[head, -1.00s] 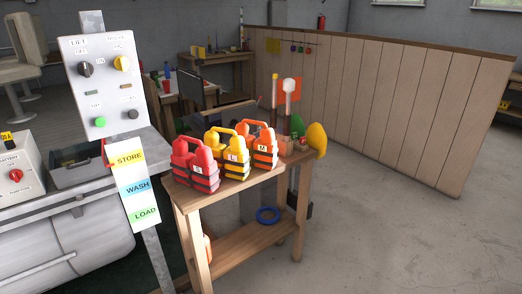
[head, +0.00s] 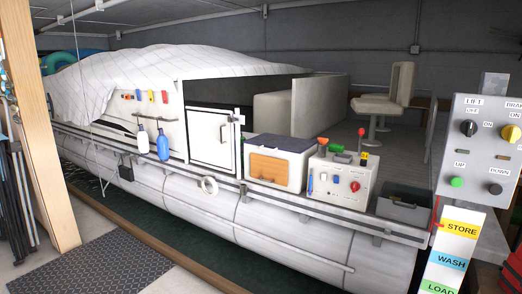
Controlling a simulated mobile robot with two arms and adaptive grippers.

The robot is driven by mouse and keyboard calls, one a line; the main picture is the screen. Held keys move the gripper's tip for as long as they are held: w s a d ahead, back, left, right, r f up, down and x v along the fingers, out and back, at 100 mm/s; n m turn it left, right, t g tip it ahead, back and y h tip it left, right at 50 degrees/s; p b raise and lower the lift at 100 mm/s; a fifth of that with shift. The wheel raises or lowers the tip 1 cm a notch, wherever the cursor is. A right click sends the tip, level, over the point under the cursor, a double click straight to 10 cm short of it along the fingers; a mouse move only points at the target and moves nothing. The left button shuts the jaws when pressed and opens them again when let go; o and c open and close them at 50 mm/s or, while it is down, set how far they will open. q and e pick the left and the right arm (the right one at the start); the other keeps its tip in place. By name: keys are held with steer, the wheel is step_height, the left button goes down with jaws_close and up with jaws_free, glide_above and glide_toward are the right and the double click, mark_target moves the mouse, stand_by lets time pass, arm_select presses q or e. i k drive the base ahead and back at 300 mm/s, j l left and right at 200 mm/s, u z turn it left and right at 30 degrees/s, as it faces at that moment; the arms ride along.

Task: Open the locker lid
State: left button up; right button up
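A white chest (head: 258,184) with a dark flat lid (head: 285,143) and an orange-brown front panel (head: 268,168) stands on the boat's side deck; it looks like the locker, and its lid looks shut. A smaller dark grey box (head: 404,208) sits to the right of the switch panel; I cannot tell whether it has a lid. A white door (head: 208,137) in the boat's side, left of the chest, appears closed. Neither of my grippers shows in the head view.
A white switch panel (head: 340,182) stands right of the chest. The grey lift control box (head: 484,145) is at the right edge. A wooden post (head: 47,130) rises at left. Dark water lies below the boat; a tread mat (head: 100,272) covers the near floor.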

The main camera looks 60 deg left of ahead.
mark_target(295, 145)
steer(key=j+u, duration=0.1)
steer(key=u, duration=1.8)
